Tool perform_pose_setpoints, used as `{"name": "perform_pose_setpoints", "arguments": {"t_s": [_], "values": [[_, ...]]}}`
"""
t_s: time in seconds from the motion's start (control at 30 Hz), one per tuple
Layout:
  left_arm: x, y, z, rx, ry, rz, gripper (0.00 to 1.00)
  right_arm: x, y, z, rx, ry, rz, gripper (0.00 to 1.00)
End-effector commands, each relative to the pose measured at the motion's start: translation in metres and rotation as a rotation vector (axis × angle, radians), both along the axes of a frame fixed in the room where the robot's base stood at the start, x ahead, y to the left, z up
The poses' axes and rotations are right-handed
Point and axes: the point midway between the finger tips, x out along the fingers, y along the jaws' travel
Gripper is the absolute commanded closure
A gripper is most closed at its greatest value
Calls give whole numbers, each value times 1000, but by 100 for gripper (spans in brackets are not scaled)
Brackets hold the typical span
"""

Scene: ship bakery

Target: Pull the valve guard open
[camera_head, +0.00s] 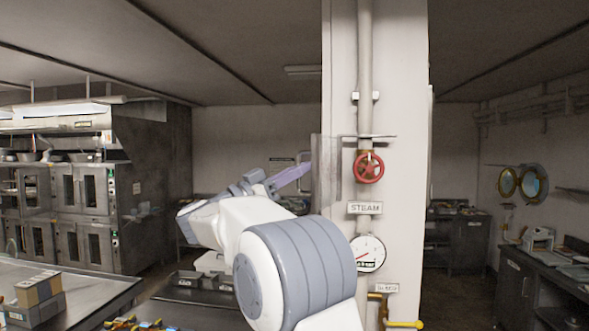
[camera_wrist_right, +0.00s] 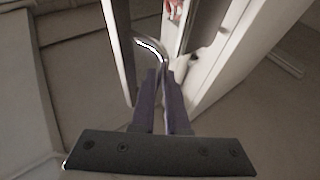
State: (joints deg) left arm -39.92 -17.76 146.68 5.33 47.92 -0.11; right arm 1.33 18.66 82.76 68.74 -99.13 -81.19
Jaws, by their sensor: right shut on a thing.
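The red valve wheel (camera_head: 369,167) is on the pipe on the white column, uncovered from where I look. The valve guard (camera_head: 326,170) is a thin see-through panel standing out at the left side of the column, beside the wheel. My right gripper (camera_head: 308,168) is at the guard's left side. In the right wrist view my right gripper (camera_wrist_right: 160,76) is shut on the guard's curved chrome handle (camera_wrist_right: 150,45). The guard panel (camera_wrist_right: 117,50) and a bit of the red wheel (camera_wrist_right: 171,8) also show there. My left gripper is out of view.
The white column (camera_head: 405,120) carries a STEAM label (camera_head: 365,208), a round gauge (camera_head: 368,253) and a yellow lever (camera_head: 405,324) below the valve. A metal counter (camera_head: 85,290) with boxes stands at the left. Ovens (camera_head: 85,190) stand behind it.

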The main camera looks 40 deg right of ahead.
Motion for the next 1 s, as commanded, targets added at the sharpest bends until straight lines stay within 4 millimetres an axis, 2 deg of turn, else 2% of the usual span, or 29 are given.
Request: {"name": "perform_pose_setpoints", "arguments": {"t_s": [0.3, 0.33, 0.37, 0.4, 0.77, 0.87, 1.0], "values": [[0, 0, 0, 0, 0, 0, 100, -1, 0, 1, -1, -2, 0, 100], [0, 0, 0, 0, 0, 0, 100, -1, 0, 2, -1, -2, 0, 76], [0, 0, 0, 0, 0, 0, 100, -1, 0, 1, -1, -2, 0, 65], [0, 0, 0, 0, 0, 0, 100, -1, -1, 1, -1, -2, 0, 58], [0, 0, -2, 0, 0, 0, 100, -1, 0, -1, -1, -2, -1, 58], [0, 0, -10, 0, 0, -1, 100, 1, 9, -7, -1, -1, 0, 58], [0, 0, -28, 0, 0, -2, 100, 4, 32, -20, 0, -2, 3, 58]]}}
